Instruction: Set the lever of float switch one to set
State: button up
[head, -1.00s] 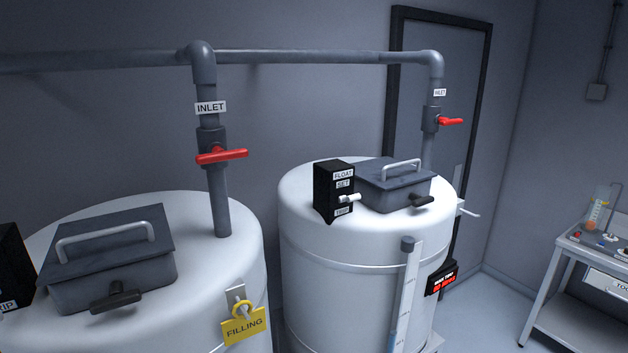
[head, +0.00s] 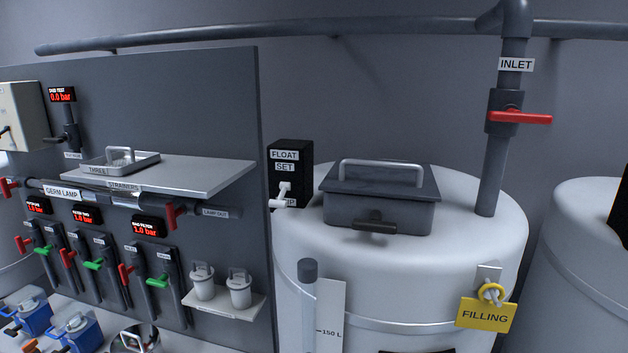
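A black float switch box (head: 304,156) stands on top of the white tank at the centre of the head view. It is labelled FLOAT, with SET above and TRIP below. No number shows on it. Its white lever (head: 284,197) hangs down, with the knob partly covering the TRIP label. My gripper is not in view.
The white tank (head: 400,270) has a grey lidded hatch (head: 380,198) beside the box and a yellow FILLING tag (head: 486,314). A dark panel (head: 200,80) with valves and a strainer shelf (head: 190,172) stands close on the left. A second tank (head: 580,260) is at right.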

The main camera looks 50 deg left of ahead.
aim_at(278, 204)
jog(key=u, duration=1.95)
